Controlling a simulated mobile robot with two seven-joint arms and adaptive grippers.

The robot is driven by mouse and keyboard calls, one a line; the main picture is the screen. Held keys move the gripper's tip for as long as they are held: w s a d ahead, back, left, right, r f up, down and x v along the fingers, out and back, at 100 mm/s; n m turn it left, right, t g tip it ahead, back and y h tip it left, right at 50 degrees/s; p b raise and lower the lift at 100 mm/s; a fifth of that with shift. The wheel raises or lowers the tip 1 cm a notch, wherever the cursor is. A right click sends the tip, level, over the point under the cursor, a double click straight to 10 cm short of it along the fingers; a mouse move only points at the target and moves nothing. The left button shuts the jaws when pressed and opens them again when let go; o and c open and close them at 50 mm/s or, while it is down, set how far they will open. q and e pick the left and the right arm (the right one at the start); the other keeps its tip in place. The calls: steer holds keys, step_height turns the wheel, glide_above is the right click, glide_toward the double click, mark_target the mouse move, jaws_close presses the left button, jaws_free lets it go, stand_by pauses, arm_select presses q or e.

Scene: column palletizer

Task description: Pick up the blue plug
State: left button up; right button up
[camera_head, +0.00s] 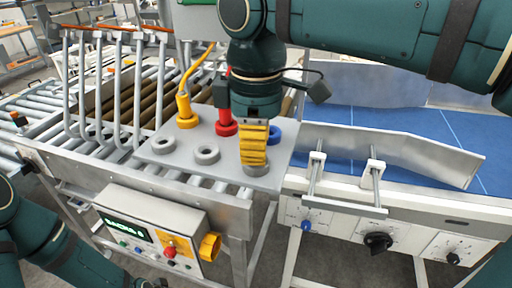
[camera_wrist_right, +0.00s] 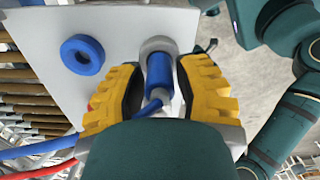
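The blue plug (camera_wrist_right: 159,78) stands in a grey ring socket (camera_wrist_right: 158,45) at the plate's front right corner, with its blue cable running back toward my wrist. The grey socket also shows in the head view (camera_head: 256,169), where my gripper hides the plug. My right gripper (camera_wrist_right: 158,72) points down over it, one yellow finger on each side of the plug. Narrow gaps show between fingers and plug, so it looks open around it. The right gripper's ribbed yellow fingers also show in the head view (camera_head: 254,144). My left gripper is out of view.
An empty blue ring (camera_head: 275,134) is close behind my right gripper. A red plug (camera_head: 224,112) and a yellow plug (camera_head: 184,105) stand in matching rings to the left. Two empty grey rings (camera_head: 206,152) (camera_head: 163,144) sit in front. A control box (camera_head: 153,228) is below.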

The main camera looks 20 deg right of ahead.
jaws_close()
steer(key=shift+r, duration=0.1)
step_height(320, 180, up, 10)
steer(key=shift+f+p, duration=0.1)
steer(key=shift+p, duration=0.95)
